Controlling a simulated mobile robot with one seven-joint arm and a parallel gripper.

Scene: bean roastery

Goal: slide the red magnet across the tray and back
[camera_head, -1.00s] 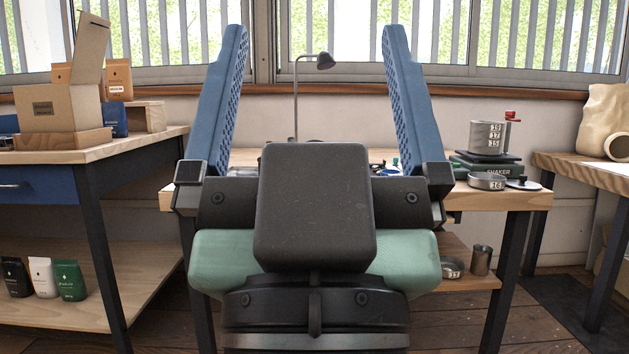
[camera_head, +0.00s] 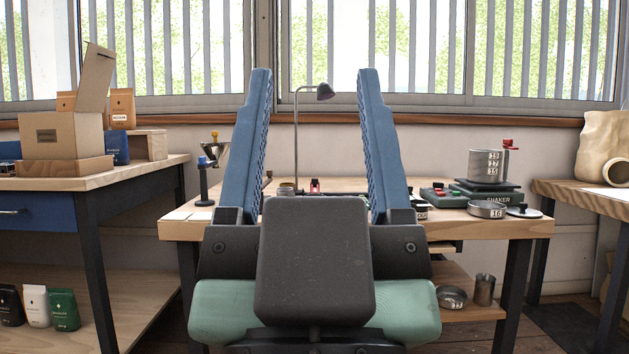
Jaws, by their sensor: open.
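My gripper (camera_head: 315,78) is in the middle of the view, with its two blue fingers pointing up and apart. Nothing is between them. Beyond the gap, a small red thing (camera_head: 315,185) shows low on the middle table (camera_head: 505,228). It may be the red magnet, but it is too small and partly hidden to be sure. A dark low edge beside it could belong to the tray; my gripper's body covers most of that area.
A blue-topped stand (camera_head: 204,182) and a metal funnel (camera_head: 215,151) are at the table's left. A lamp (camera_head: 324,91) stands behind. Side tables flank both sides.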

